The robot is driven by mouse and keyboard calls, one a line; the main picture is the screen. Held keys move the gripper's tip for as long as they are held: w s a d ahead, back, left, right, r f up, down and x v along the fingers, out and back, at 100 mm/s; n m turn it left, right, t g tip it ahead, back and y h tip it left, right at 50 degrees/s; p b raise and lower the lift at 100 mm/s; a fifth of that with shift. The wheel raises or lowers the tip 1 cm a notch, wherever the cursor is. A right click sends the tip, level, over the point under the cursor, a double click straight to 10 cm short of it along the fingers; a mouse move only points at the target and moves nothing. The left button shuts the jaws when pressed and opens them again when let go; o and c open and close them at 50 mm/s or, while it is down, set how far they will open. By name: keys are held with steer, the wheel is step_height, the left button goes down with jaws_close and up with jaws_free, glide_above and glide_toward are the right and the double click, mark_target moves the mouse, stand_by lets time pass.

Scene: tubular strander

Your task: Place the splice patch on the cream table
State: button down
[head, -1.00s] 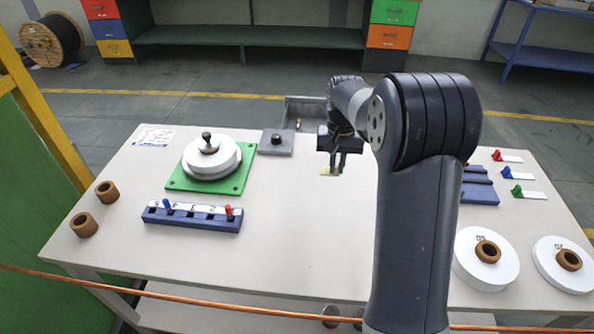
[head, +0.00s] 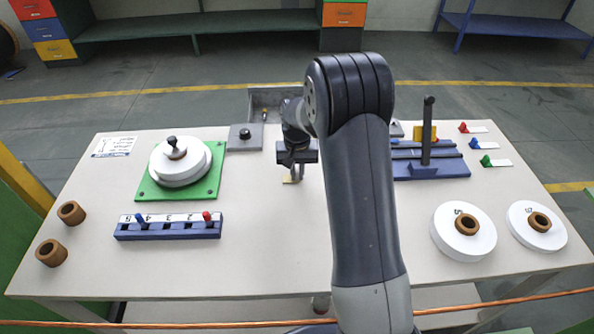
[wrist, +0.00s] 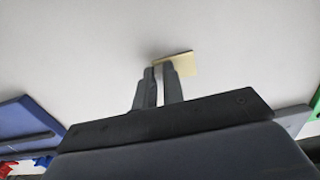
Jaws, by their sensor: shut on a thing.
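The splice patch is a small flat pale-yellow piece (head: 288,179), which also shows in the wrist view (wrist: 183,64) just beyond my fingertips. My gripper (head: 293,172) points down over the cream table (head: 270,240), right of the green board. In the wrist view my gripper (wrist: 159,72) has its two fingers close together, shut on one edge of the patch. The patch is low over a bare part of the table. I cannot tell if it touches the surface.
A green board (head: 215,185) with stacked white discs and a blue numbered rack (head: 168,232) stand at left. A blue stand (head: 430,168) with an upright post is right of my arm. White discs with brown rings (head: 463,240) lie at right. The table's front middle is clear.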

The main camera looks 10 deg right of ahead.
mark_target(297, 174)
steer(key=shift+f, duration=0.1)
steer(key=shift+f, duration=0.15)
steer(key=c, duration=1.5)
jaws_free()
step_height(297, 174, up, 12)
steer(key=shift+r+b, duration=0.25)
steer(key=shift+b, duration=0.15)
steer(key=shift+s, duration=0.1)
